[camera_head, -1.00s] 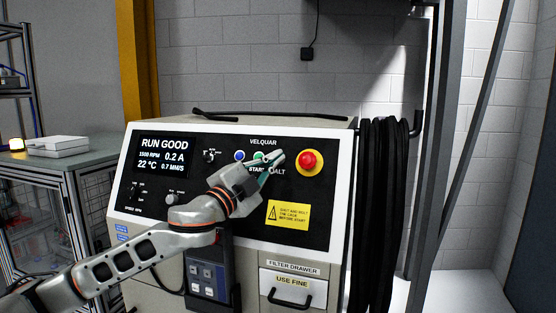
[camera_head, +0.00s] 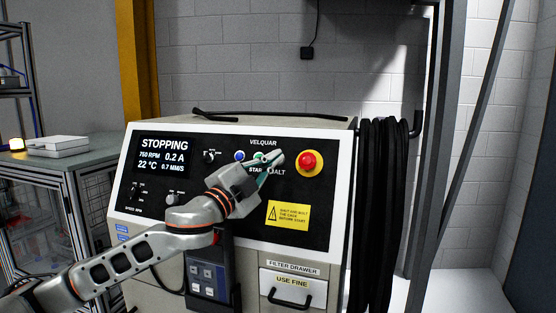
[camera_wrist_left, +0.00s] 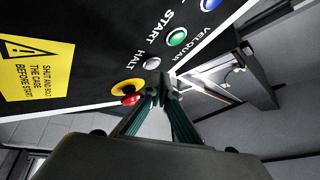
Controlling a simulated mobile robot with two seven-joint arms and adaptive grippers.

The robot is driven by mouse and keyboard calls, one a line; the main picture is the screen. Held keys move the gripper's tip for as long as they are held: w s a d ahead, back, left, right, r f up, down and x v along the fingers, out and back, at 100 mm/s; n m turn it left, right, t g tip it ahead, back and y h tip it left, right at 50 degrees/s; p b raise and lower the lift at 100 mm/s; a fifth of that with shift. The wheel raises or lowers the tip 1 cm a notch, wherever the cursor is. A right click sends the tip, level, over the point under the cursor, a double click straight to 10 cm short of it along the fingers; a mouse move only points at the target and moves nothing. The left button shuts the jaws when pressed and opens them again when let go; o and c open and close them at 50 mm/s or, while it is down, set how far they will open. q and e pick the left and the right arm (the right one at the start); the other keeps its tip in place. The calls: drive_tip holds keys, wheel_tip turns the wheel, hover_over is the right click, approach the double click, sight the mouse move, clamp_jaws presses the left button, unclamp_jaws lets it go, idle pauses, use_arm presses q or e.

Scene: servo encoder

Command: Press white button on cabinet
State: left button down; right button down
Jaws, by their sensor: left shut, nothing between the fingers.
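The cabinet (camera_head: 150,212) has a black front panel with a display (camera_head: 164,157) reading STOPPING and 750 RPM. My right gripper is not in view.
A blue button (camera_head: 239,156) sits left of the green one. The red knob has a yellow ring and stands out from the panel. Black hoses (camera_head: 378,210) hang on the cabinet's right side. A filter drawer (camera_head: 291,285) with a handle is below the panel.

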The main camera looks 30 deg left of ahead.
use_arm(q)
drive_tip(key=s+d+r+p, duration=0.1)
drive_tip(key=s+r, duration=0.1)
drive_tip(key=s, duration=0.3)
drive_tip(key=shift+s+r+p, duration=0.15)
drive_tip(key=shift+r+p, duration=0.15)
drive_tip(key=shift+p, duration=0.1)
drive_tip(key=shift+d, duration=0.1)
idle(0.5)
